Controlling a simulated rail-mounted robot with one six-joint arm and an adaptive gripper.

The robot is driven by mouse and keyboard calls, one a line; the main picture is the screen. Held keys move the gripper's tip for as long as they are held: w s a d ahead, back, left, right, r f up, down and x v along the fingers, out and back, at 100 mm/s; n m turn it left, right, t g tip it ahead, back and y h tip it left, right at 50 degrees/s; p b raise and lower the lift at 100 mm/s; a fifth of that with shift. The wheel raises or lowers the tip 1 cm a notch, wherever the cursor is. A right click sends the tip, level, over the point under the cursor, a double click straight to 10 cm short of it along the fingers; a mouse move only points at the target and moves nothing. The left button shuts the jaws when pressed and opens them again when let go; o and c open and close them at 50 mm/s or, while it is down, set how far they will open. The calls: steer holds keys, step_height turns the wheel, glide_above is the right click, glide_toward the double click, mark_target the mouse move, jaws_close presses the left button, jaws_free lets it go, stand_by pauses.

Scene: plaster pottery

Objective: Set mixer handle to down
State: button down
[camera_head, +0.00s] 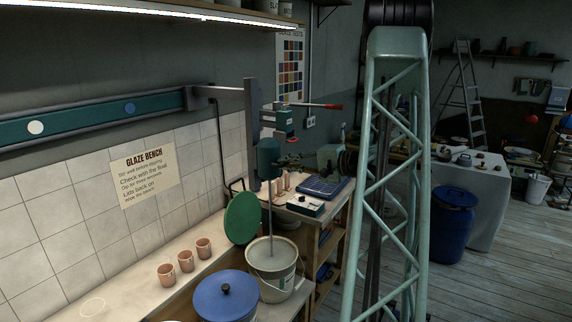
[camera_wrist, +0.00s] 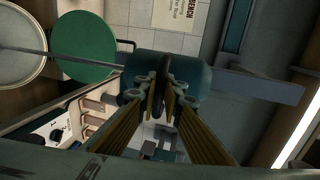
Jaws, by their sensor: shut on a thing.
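The mixer has a teal motor body (camera_head: 269,157) on a wall-mounted arm. Its thin shaft reaches down into a white bucket (camera_head: 271,255). In the wrist view the teal body (camera_wrist: 196,76) is beyond my fingers, and the bucket (camera_wrist: 18,42) is at the left edge. A dark mixer handle (camera_wrist: 161,84) sits between my fingertips, against the body. My gripper (camera_wrist: 162,100) is shut on this handle. In the head view my gripper (camera_head: 293,161) is at the right side of the motor body, small and dark, so the handle there is hard to make out.
A green lid (camera_head: 241,218) leans behind the bucket, and a blue-lidded tub (camera_head: 225,297) stands in front. Several clay cups (camera_head: 186,261) line the bench at left.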

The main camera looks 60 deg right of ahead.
step_height(320, 180, down, 8)
steer(key=b, duration=0.6)
steer(key=shift+f+b, duration=0.15)
steer(key=shift+b, duration=0.15)
steer(key=c, duration=2.8)
jaws_free()
steer(key=shift+s, duration=0.1)
steer(key=shift+v, duration=5.95)
